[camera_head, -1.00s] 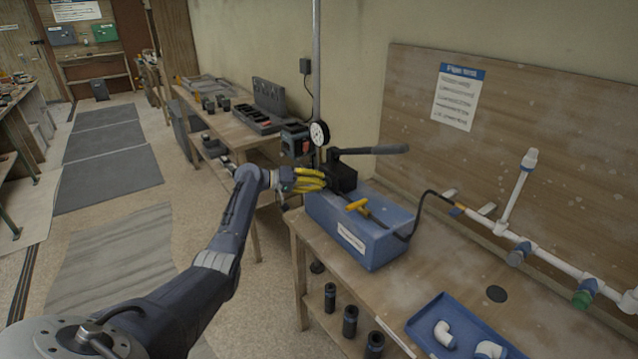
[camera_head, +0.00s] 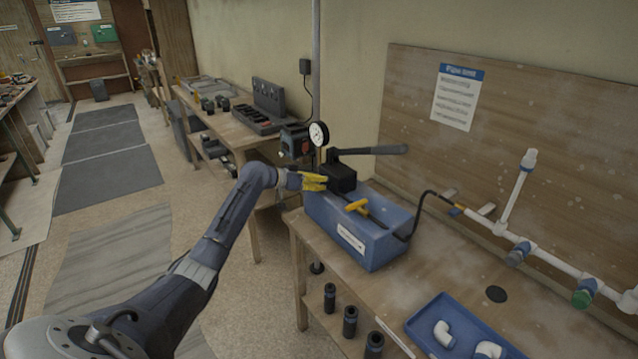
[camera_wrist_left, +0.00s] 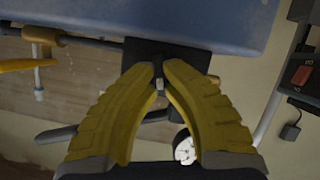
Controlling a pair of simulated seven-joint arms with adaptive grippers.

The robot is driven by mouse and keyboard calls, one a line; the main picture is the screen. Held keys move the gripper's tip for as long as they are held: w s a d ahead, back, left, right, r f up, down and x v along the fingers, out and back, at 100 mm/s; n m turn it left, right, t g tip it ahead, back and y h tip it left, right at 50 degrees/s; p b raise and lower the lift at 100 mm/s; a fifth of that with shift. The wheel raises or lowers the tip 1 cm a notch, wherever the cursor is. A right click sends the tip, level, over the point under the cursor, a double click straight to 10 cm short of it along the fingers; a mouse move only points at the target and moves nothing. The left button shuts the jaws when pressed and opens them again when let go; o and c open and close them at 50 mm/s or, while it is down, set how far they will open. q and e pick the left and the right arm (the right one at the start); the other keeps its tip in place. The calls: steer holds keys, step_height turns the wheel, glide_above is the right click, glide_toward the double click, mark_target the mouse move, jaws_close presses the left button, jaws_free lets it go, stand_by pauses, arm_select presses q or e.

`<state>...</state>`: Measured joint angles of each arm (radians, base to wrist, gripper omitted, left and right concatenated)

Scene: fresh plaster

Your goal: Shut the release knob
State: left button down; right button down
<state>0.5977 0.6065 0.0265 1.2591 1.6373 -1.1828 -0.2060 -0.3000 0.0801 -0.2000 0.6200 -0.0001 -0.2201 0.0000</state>
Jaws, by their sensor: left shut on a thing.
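A blue test pump (camera_head: 375,247) stands on the workbench, with a black pump block (camera_head: 340,178) and a black lever handle (camera_head: 375,150) on top. My left gripper (camera_head: 324,182), with yellow fingers, is at the left side of the block. In the left wrist view its fingertips (camera_wrist_left: 158,78) come together on a small metal release knob (camera_wrist_left: 158,86) beside the black block (camera_wrist_left: 150,55). The fingers cover part of the knob, so its turn position cannot be told. In the head view the knob is hidden behind the fingers. My right gripper is not in view.
A yellow-handled valve (camera_head: 357,206) sits on the pump, with a black hose to white pipework (camera_head: 515,240). A round gauge (camera_head: 318,134) stands behind the block. A blue tray (camera_head: 440,313) with white elbows lies at the front right. Bare bench lies between pump and tray.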

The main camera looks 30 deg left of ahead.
arm_select(q)
steer(key=shift+d+m+t+y, duration=0.15)
steer(key=shift+m+t+y, duration=0.35)
steer(key=shift+m, duration=0.5)
steer(key=shift+y, duration=0.3)
steer(key=c, duration=1.7)
jaws_free()
steer(key=shift+c, duration=0.2)
steer(key=shift+s, duration=0.1)
steer(key=v, duration=1.2)
steer(key=shift+r, duration=0.1)
